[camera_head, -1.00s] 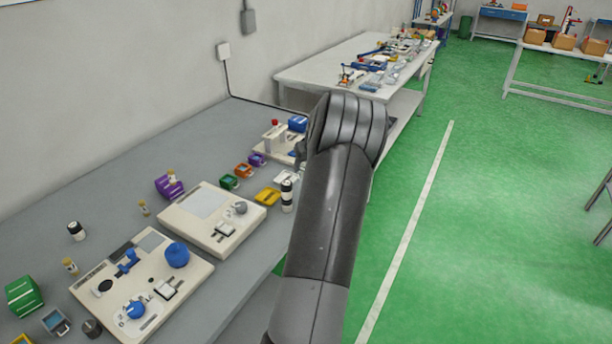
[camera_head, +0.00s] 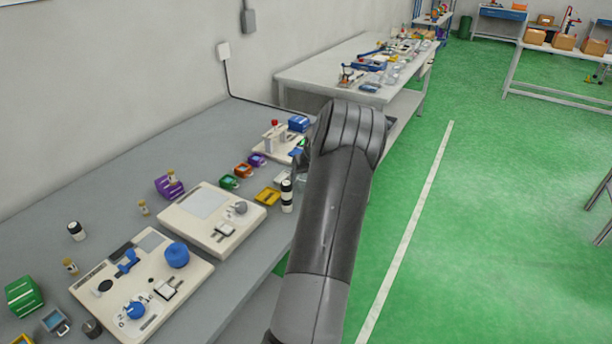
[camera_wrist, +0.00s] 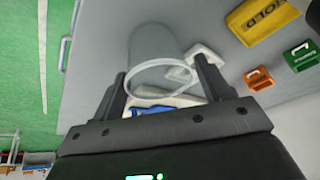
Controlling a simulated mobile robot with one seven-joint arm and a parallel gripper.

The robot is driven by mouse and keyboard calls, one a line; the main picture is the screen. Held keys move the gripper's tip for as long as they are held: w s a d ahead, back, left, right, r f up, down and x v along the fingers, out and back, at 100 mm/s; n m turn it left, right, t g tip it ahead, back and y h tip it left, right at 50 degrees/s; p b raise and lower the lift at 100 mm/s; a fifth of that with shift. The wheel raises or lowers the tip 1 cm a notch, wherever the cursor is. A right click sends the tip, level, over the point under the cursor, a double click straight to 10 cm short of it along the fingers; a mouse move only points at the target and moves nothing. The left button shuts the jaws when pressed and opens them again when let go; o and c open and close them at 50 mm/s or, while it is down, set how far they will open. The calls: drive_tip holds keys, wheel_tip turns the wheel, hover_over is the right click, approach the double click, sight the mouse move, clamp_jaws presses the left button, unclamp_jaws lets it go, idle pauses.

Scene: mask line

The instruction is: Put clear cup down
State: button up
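The clear cup (camera_wrist: 152,45) is see-through and shows in the wrist view between the two dark fingers of my gripper (camera_wrist: 161,68). Its round rim faces the camera and its body points away, over the grey bench surface. The fingers lie along both sides of the cup and appear to touch it. Whether its base touches the bench cannot be told. In the head view my arm hides most of the gripper.
The grey bench (camera_head: 110,180) holds two pale fixture boards (camera_head: 215,200), a white stand (camera_head: 272,140) with a red top, a black-and-white bottle (camera_head: 287,197) and several coloured bins, including a yellow one (camera_wrist: 262,18). Green floor lies to the right.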

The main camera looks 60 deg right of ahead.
drive_tip(key=shift+o, duration=0.9)
drive_tip(key=shift+r, duration=0.25)
drive_tip(key=v, duration=1.1)
drive_tip(key=shift+r, duration=0.4)
